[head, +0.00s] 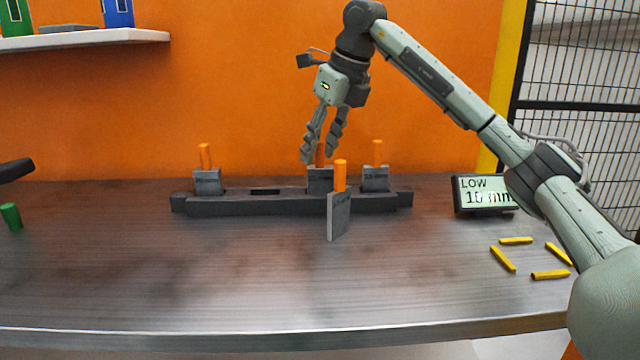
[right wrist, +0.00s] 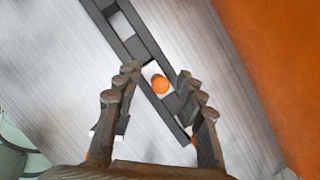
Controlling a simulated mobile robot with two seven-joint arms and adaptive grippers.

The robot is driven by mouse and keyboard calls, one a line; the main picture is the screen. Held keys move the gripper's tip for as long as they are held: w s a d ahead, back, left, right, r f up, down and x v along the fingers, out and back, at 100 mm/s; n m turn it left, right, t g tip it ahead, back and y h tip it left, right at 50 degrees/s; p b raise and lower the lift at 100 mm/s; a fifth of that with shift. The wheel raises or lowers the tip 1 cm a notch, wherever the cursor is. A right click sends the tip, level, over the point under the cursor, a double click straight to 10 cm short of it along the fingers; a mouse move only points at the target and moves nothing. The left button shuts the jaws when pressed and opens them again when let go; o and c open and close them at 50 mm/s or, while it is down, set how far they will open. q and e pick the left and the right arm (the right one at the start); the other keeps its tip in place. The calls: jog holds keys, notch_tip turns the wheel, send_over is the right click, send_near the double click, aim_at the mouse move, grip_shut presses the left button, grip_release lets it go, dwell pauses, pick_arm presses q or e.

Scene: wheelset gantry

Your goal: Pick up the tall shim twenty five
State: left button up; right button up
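Several grey shims with orange handles are in view; their labels are too small to read, so I cannot tell which is twenty five. Three stand in a dark rack (head: 290,202): a left shim (head: 207,182), a middle shim (head: 319,180) and a right shim (head: 375,180). A taller-looking front shim (head: 339,217) is upright before the rack, turned at an angle. My right gripper (head: 320,158) points down, open, above the rack's middle. In the right wrist view an orange handle (right wrist: 160,84) shows between its spread fingers, apparently untouched.
A display (head: 484,195) reading "LOW 10 mm" stands at the right, with several yellow sticks (head: 516,241) near it. A green cylinder (head: 11,216) is at the far left. A dark shape at the left edge may be my left arm. The front of the table is clear.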

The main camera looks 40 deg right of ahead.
grip_shut()
jog(key=shift+r, duration=0.1)
dwell(0.6)
